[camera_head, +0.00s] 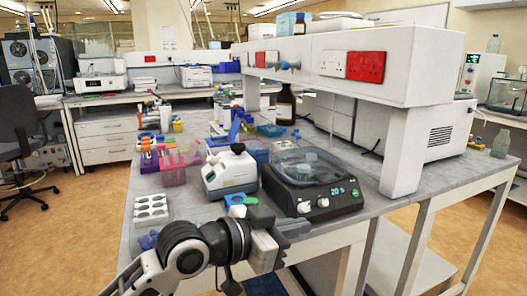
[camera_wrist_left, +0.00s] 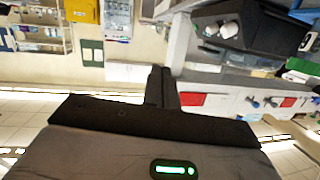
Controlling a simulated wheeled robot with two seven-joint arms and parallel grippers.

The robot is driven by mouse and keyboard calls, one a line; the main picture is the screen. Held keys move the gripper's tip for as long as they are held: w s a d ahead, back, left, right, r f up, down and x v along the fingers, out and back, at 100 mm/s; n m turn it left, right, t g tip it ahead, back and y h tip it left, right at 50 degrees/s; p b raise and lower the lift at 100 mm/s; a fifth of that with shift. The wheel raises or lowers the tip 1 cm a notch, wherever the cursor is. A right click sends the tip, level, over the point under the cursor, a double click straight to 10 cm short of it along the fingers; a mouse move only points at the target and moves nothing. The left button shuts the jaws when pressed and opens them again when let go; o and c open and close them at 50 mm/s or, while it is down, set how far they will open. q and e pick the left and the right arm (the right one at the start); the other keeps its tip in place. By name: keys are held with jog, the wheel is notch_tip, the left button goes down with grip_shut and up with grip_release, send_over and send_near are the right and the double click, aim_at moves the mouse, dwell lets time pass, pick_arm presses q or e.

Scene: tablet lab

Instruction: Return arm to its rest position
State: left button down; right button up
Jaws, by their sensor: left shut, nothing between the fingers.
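My left arm enters the head view from the bottom left. Its left gripper (camera_head: 293,229) is at the front edge of the lab bench (camera_head: 345,232), pointing right. It is just in front of the black device with a clear lid and a lit display (camera_head: 312,188). In the left wrist view the left gripper (camera_wrist_left: 161,86) shows its fingers together, with nothing between them. The wrist view looks sideways across the room and the shelf. My right gripper is in neither view.
A white and grey instrument (camera_head: 229,172), a tray with round wells (camera_head: 151,207) and coloured tube racks (camera_head: 172,168) stand on the bench left of the black device. A white shelf unit with red sockets (camera_head: 365,66) rises behind. The floor (camera_head: 90,235) at left is open beside a dark chair (camera_head: 20,130).

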pick_arm(q)
jog(key=s+a+f+n+t+y, duration=0.25)
jog(key=s+a+f+n, duration=0.2)
jog(key=f, duration=0.55)
jog(key=s+a+f+n+t+y, duration=0.1)
jog(key=s+a+f+n+y, duration=0.2)
jog(key=a+f, duration=0.5)
jog(key=s+a+f+n+g+y, duration=0.1)
jog(key=s+a+f+y, duration=0.4)
jog(key=s+f, duration=0.6)
jog(key=shift+s+a+f+n, duration=0.4)
jog(key=shift+s+a+n, duration=0.2)
jog(key=shift+a+n, duration=0.3)
